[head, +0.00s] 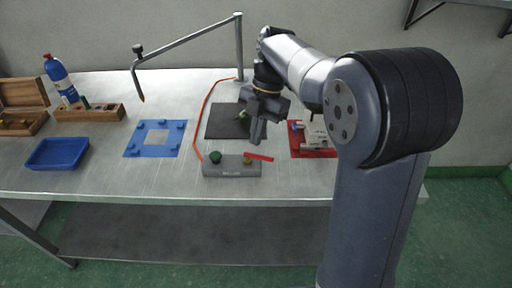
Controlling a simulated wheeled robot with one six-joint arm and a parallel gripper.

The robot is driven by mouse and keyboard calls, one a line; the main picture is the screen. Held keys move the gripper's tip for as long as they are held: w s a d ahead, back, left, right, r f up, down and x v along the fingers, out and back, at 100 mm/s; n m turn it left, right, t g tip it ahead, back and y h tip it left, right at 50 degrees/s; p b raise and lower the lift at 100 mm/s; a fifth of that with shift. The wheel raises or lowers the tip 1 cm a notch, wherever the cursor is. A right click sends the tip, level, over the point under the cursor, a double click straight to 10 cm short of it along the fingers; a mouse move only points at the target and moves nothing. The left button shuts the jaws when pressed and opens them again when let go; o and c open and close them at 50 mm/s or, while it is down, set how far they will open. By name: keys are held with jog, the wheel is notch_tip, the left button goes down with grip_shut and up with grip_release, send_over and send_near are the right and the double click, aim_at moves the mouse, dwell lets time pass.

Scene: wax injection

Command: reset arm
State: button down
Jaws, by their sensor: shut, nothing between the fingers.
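My gripper (257,132) points down over the metal table (185,190), just behind and above a grey base (232,170) with a green knob (215,157) on it. The fingers are together and I see nothing held between them. My arm reaches in from the right and hides part of the table's right side. Behind the gripper lies a dark square mat (222,124), partly covered by my gripper.
A blue tray (58,153), wooden holders (88,115) and a blue bottle (60,77) stand at left. A blue plate (142,149) lies mid-left. A metal stand arm (190,38) overhangs the table. A red plate (300,152) is partly behind my arm.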

jog(key=shift+w+d+r, duration=0.1)
jog(key=shift+r, duration=0.25)
jog(key=shift+f, duration=0.1)
